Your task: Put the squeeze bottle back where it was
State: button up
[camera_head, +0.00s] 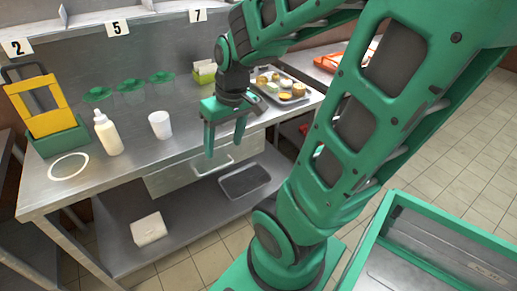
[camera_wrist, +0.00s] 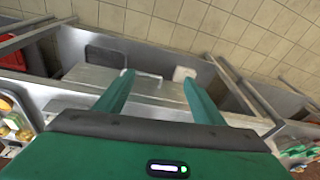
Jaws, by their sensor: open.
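The squeeze bottle (camera_head: 107,133), cream-white with a nozzle, stands upright on the steel counter (camera_head: 190,140) in the head view. A thin white ring (camera_head: 69,166) is marked on the counter to its left; the bottle stands beside the ring, outside it. My gripper (camera_head: 224,152) is open and empty, with its fingers pointing down near the counter's front edge, well to the right of the bottle. In the wrist view the two green fingers (camera_wrist: 158,88) are apart with nothing between them. The bottle cannot be made out in the wrist view.
A white cup (camera_head: 160,125) stands between bottle and gripper. A green box with a yellow frame (camera_head: 45,110) stands behind the ring. Green lids (camera_head: 130,84) lie at the back; a food tray (camera_head: 282,90) is at right. A drawer (camera_head: 205,165) sits below the counter.

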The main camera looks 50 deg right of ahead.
jog(key=s+d+r+m+g, duration=0.2)
jog(key=s+m, duration=0.2)
jog(key=s, duration=0.7)
jog(key=shift+s+g, duration=0.2)
jog(key=shift+g, duration=0.1)
jog(key=shift+w, duration=0.1)
